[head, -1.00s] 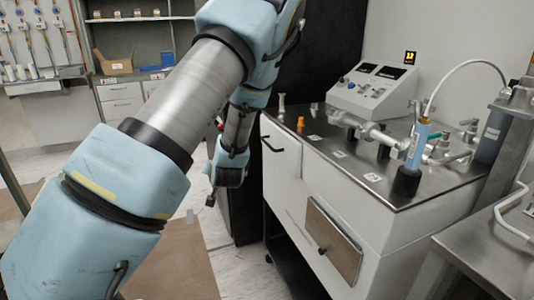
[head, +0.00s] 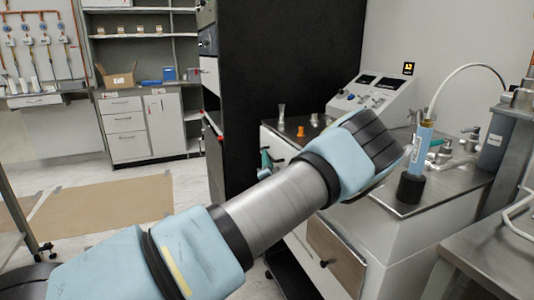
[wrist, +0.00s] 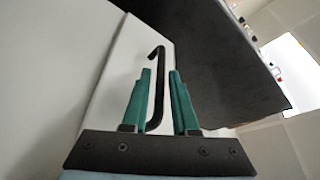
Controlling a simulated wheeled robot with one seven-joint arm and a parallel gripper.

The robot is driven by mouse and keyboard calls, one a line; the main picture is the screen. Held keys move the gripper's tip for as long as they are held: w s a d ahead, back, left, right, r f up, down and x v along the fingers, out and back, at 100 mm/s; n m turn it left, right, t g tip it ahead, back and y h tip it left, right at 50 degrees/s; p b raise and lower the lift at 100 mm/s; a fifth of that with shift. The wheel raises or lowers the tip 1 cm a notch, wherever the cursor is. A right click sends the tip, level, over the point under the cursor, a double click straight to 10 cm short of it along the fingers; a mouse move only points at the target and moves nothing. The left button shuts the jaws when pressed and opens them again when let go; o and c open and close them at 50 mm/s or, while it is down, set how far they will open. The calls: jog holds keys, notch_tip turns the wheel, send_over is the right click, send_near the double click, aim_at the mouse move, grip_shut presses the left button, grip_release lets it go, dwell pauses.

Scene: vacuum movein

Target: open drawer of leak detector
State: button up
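The leak detector (head: 340,238) is a white cabinet with a steel top, at the right in the head view. My arm crosses in front of it and hides most of the drawer front. In the wrist view the white drawer front (wrist: 122,62) carries a black bar handle (wrist: 160,85). My gripper (wrist: 160,72) has teal fingers, one on each side of the handle, with gaps visible, so it is open around the bar. Whether the fingers touch it is not clear. In the head view only a bit of a teal finger (head: 266,160) shows beside the cabinet.
A brown panel with a knob (head: 334,258) sits lower on the cabinet. A control console (head: 372,95) and a blue cylinder (head: 420,150) stand on top. A tall black cabinet (head: 290,65) is behind. A steel table (head: 490,250) is at the right. Floor at left is open.

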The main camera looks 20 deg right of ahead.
jog(key=shift+x, duration=1.75)
jog(key=shift+a, duration=0.1)
grip_shut()
